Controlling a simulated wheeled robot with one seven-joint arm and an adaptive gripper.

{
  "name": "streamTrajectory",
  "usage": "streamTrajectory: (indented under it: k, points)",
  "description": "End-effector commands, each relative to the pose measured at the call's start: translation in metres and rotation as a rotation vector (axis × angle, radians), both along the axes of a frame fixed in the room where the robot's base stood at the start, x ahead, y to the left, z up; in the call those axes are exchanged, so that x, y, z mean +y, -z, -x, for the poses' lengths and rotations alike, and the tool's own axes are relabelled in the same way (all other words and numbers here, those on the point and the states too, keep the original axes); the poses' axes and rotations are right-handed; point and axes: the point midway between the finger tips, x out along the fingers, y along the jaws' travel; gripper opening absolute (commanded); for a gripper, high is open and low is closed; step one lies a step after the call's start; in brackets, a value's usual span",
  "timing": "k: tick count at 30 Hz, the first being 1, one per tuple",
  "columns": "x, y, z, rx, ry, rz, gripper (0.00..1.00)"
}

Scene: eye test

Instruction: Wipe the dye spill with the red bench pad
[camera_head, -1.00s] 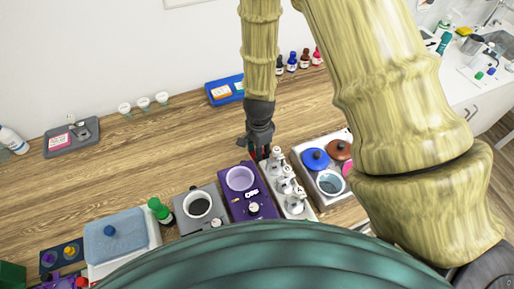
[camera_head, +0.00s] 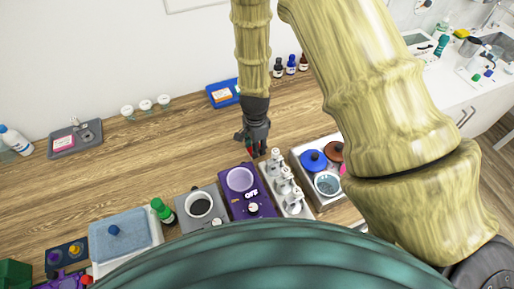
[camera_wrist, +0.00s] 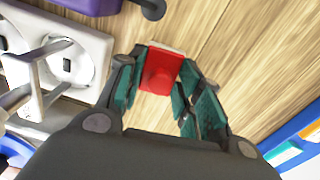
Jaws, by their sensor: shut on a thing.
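The red bench pad (camera_wrist: 160,72) shows in the wrist view as a red block with a pale edge at its far side. My gripper (camera_wrist: 158,84) has a finger on each side of it and is shut on it. In the head view my gripper (camera_head: 254,150) points down over the wooden bench, behind the purple device, and only a sliver of red shows at its fingers. I cannot tell whether the pad touches the bench. I see no dye spill in either view; my arm and body hide part of the bench.
Close to the gripper stand a purple device (camera_head: 232,205) and a pale rack with white fittings (camera_head: 301,210). A tray with blue and brown lids (camera_head: 303,182) is to the right. A blue tray (camera_head: 215,102) lies behind. Bare bench (camera_head: 120,170) extends left.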

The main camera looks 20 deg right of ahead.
Motion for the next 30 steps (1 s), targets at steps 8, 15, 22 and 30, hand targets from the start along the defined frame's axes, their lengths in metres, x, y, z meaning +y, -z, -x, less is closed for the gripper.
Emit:
streamTrajectory:
  k: [8,15,22,30]
  points:
    - [0.0,0.0,-0.018,-0.003,0.0,0.001,0.16]
    - [0.001,0.002,-0.034,-0.003,0.0,0.001,0.16]
    - [0.001,0.002,-0.04,-0.003,0.001,0.001,0.16]
    - [0.001,0.004,-0.056,-0.003,0.0,0.002,0.16]
